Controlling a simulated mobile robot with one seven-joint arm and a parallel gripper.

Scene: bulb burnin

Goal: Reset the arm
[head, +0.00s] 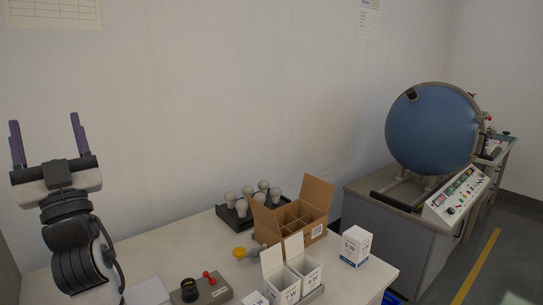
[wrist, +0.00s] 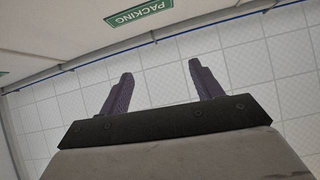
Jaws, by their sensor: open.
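My gripper (head: 47,142) is raised at the left of the head view, above the left end of the white table (head: 190,250). Its two purple fingers point up and stand wide apart, with nothing between them. In the wrist view my gripper (wrist: 163,95) is also open and empty. Behind its fingers are pale tiles and a green PACKING sign (wrist: 139,13).
The table holds a dark tray of bulbs (head: 235,220), an open divided carton (head: 316,234), small white boxes (head: 356,245) and a device with a red knob (head: 211,287). A blue sphere (head: 432,130) stands on a grey cabinet at right. The air around my gripper is clear.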

